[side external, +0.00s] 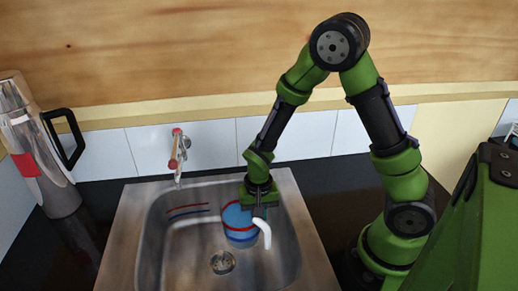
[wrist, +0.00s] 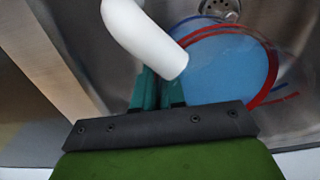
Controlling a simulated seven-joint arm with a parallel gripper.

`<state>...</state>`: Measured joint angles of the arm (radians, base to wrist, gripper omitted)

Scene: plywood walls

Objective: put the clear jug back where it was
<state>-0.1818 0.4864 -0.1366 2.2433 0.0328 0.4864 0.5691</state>
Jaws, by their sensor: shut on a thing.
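The clear jug (side external: 240,228) shows as a see-through bluish body with red bands and a white handle (side external: 264,233). It is upright inside the steel sink, towards its right side. My gripper (side external: 261,211) points down over the jug's right side and is shut on the jug, by the handle. In the wrist view, the green fingers (wrist: 158,88) are close together beside the white handle, which partly covers them, and the jug's red-rimmed round top (wrist: 225,70) lies to their right. I cannot tell whether the jug's base touches the sink floor.
The steel sink (side external: 129,240) has a drain (side external: 222,262) in front of the jug and a tap (side external: 178,158) at its back edge. A steel flask (side external: 40,155) with a black handle stands at the far left. Dark counter (side external: 330,195) lies right of the sink.

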